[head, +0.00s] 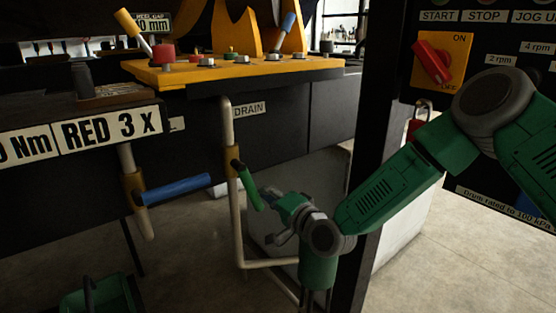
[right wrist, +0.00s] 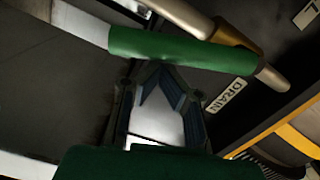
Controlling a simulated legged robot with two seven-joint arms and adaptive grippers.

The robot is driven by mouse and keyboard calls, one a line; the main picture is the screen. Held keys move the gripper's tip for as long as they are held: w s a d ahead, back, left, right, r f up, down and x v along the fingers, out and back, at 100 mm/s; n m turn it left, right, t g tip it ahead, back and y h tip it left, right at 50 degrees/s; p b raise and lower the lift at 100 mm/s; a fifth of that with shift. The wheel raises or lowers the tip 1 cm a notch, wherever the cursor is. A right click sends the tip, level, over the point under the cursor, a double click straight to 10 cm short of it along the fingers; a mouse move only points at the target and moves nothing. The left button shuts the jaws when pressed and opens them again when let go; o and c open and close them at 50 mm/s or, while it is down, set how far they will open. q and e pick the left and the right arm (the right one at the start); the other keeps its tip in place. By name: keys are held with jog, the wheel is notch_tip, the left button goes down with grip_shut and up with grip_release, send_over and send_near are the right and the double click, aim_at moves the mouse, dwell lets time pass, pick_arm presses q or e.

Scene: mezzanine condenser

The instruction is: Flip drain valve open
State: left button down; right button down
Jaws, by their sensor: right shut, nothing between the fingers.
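The drain pipe (head: 227,125) runs down under the yellow bench, beside a white DRAIN label (head: 249,108). A brass valve body (head: 231,158) sits on it, with a green lever handle (head: 249,188) slanting down to the right. In the right wrist view the green handle (right wrist: 180,50) lies across the top, and the DRAIN label (right wrist: 226,96) is at the right. My right gripper (head: 268,194) is shut and empty, close to the handle's lower end. Its fingers (right wrist: 165,75) point at the handle from below; I cannot tell whether they touch it.
A second pipe with a blue lever handle (head: 175,190) stands to the left. A dark post (head: 378,130) rises between the bench and a panel with a red switch (head: 432,62).

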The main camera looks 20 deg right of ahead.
aim_at(253, 200)
jog(key=shift+s+a+f+m+b, duration=0.3)
jog(key=shift+a+f+m+b, duration=0.4)
jog(key=shift+m, duration=0.4)
jog(key=shift+s+a+m+b, duration=0.2)
jog(key=shift+a+m+b, duration=0.3)
jog(key=shift+a+m, duration=0.25)
jog(key=shift+s, duration=0.1)
jog(key=shift+s+d, duration=0.2)
jog(key=shift+s, duration=0.1)
jog(key=v, duration=1.1)
jog(key=shift+f, duration=0.15)
